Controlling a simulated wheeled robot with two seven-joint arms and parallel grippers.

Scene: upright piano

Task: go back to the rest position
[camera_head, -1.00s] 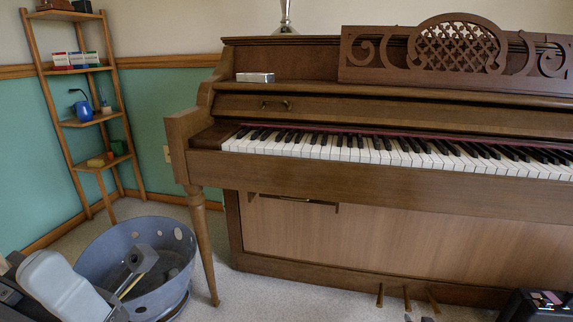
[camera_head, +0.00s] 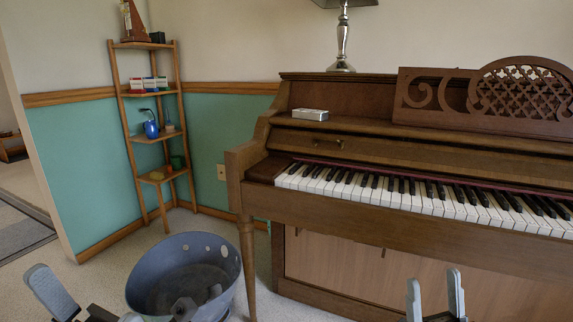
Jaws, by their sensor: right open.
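My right gripper (camera_head: 434,296) stands at the bottom edge, right of centre, in front of the piano's lower panel. Its two light grey fingers point up and are apart, with nothing between them. Part of my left gripper (camera_head: 50,292) shows at the bottom left corner, to the left of the tub. One light grey finger is clear; the rest is dark and cut off by the frame, so I cannot tell its opening. The upright piano (camera_head: 430,228) fills the right side, its keys (camera_head: 400,193) uncovered.
A blue-grey tub (camera_head: 185,255) with dark items inside stands on the carpet by the piano leg (camera_head: 246,262). A wooden ladder shelf (camera_head: 128,135) stands in the corner. A small silver box (camera_head: 310,115) and a lamp (camera_head: 342,40) rest on the piano. Floor at left is open.

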